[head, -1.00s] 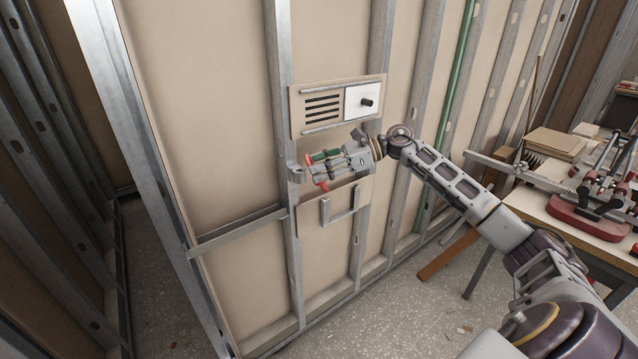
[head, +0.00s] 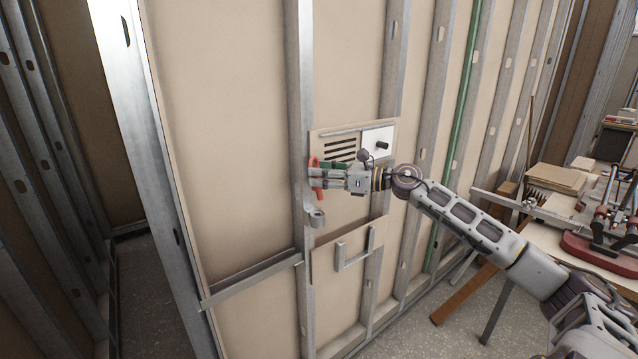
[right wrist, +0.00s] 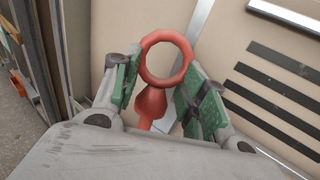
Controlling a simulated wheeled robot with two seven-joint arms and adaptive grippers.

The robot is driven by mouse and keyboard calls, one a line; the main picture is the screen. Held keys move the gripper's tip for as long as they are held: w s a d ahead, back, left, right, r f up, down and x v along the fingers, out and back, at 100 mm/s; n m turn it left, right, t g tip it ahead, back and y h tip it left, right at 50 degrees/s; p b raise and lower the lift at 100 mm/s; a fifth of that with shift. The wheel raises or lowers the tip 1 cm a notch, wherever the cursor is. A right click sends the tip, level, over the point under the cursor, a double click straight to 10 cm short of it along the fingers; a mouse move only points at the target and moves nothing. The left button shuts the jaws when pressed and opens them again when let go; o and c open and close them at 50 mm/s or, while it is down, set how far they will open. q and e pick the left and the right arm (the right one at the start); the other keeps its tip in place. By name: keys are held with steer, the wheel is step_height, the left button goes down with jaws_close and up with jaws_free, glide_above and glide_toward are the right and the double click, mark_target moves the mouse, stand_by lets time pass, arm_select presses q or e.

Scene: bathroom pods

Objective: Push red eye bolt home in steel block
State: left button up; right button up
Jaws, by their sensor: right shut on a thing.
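The red eye bolt (head: 319,194) is held in my right gripper (head: 316,178), its lower end pointing down. In the right wrist view the bolt's ring (right wrist: 166,58) and thicker shank stand between the green finger pads of the right gripper (right wrist: 160,88). The steel block (head: 316,217) is a small grey piece on the wall stud, with a round hole in its top. The bolt appears above the block with a small gap; exact alignment cannot be told. The block is not clearly seen in the wrist view. My left gripper is not in view.
A panel with slots and a black knob (head: 382,145) is right behind the gripper. A metal U-shaped bracket (head: 353,255) sits below right. Metal studs (head: 303,120) run up the wall. A cluttered workbench (head: 600,262) stands at the right.

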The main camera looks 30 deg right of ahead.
steer(key=shift+w+d+r+m+t, duration=0.3)
steer(key=shift+w+d+r+t, duration=0.15)
steer(key=shift+t, duration=0.45)
steer(key=shift+s+t, duration=0.1)
steer(key=shift+t, duration=0.2)
steer(key=shift+y, duration=0.4)
